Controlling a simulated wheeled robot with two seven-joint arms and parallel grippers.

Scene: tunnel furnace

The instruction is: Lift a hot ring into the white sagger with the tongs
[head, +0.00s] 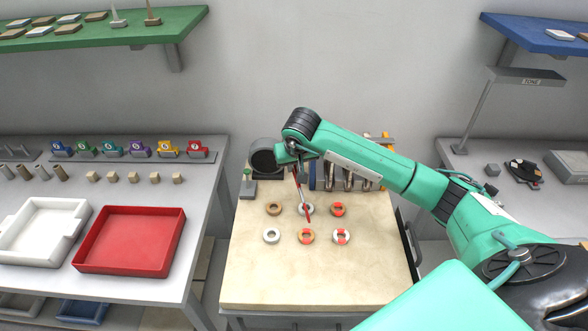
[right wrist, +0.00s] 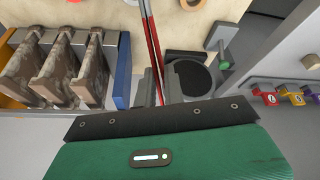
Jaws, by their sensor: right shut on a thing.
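My right gripper (head: 298,157) is above the back of the pale work board (head: 255,285), shut on red and grey tongs (head: 302,190). The tongs hang down with their tips among the rings; I cannot tell if they touch one. The right wrist view shows the tongs (right wrist: 153,50) between the fingers (right wrist: 153,88). Three rings carry red patches: a tan one (head: 338,205), an orange one (head: 301,236) and a white one (head: 341,232). Plain rings are a brown one (head: 274,204) and a white one (head: 271,230); another pale ring (head: 309,205) is partly behind the tongs. A white tray (head: 83,209), seemingly the sagger, is at left.
A red tray (head: 126,268) stands beside the white tray on the left bench, with small blocks and coloured numbered holders (head: 138,149) behind. A rack with several brown pieces (right wrist: 75,70) and a dark round container (right wrist: 192,75) stand behind the board. The board's front is clear.

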